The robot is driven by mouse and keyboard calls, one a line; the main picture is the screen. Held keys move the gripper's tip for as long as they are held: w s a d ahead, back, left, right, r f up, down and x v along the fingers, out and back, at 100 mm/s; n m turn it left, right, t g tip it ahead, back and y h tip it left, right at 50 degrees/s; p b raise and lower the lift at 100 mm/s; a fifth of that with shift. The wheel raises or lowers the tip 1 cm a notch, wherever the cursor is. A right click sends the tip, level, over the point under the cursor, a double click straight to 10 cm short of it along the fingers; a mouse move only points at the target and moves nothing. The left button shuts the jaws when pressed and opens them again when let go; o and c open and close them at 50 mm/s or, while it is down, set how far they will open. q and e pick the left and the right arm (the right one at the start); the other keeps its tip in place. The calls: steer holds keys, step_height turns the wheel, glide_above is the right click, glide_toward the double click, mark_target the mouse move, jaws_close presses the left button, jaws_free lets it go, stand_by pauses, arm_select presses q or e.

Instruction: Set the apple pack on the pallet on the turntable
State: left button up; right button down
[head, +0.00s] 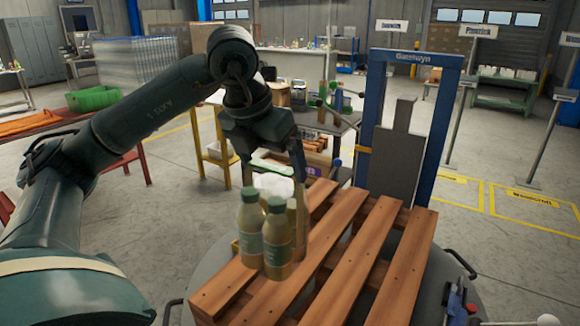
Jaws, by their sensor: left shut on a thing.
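The apple pack (264,240) is a group of gold-brown bottles with green caps, seen in the head view just below my left gripper (275,180). The left gripper points down and is shut on the pack; its fingers partly hide the rear bottles. The pack is upright over the left part of the wooden pallet (377,245). I cannot tell whether its base touches the slats. The pallet lies on the grey round turntable (452,262), and its other visible slats are bare. My right gripper is not in view.
A blue frame marked Gatewyn (446,125) stands behind the pallet. A table with bottles and small items (340,122) is behind the gripper. A red-framed bench with a green crate (94,98) is at left. Blue and red items (460,300) sit at the turntable's right edge.

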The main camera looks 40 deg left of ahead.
mark_target(271, 189)
arm_select(q)
steer(key=shift+f, duration=2.8)
steer(key=o, duration=0.9)
steer(key=shift+f, duration=0.15)
steer(key=v, duration=1.1)
steer(key=shift+d, duration=0.1)
steer(key=shift+s+r, duration=0.25)
steer(key=shift+r, duration=0.25)
